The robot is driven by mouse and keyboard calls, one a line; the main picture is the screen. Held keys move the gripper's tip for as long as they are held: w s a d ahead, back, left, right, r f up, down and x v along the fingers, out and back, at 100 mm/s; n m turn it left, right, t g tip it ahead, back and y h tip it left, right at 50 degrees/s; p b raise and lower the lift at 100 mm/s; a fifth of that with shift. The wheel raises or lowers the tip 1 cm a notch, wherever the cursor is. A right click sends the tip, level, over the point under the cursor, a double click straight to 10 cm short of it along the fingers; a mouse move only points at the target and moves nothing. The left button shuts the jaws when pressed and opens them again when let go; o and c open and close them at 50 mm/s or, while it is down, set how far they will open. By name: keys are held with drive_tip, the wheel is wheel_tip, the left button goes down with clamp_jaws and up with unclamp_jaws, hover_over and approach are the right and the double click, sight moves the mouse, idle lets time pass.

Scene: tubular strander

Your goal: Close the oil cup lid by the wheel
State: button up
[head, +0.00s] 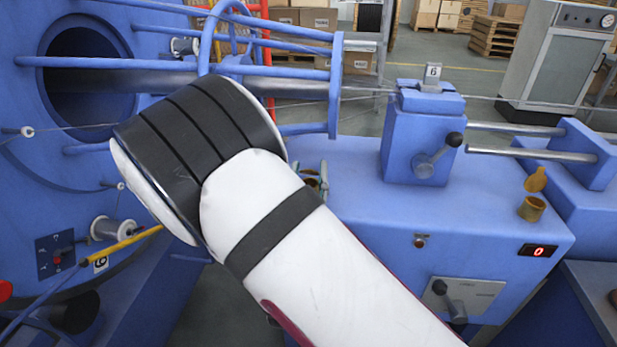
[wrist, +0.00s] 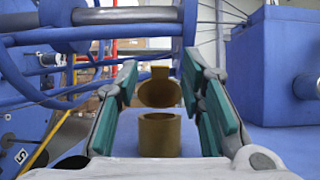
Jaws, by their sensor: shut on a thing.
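The oil cup by the wheel (wrist: 160,135) is a small brass cup, upright on the blue machine top. Its round lid (wrist: 160,90) stands raised behind the cup's mouth, so the cup is open. My gripper (wrist: 159,75) has its green-padded fingers on either side of the lid and is shut on it, though the exact contact is hard to see. In the head view, my white arm hides most of my gripper and only part of this cup (head: 310,182) shows. A second brass oil cup (head: 531,208), its lid also raised, stands at the right.
The blue wheel frame (head: 335,85) with its tubes rises at the left of the cup. A blue block with a black-knobbed crank (head: 424,140) stands to the right.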

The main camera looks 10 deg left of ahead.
drive_tip(key=o, duration=0.9)
drive_tip(key=v, duration=1.2)
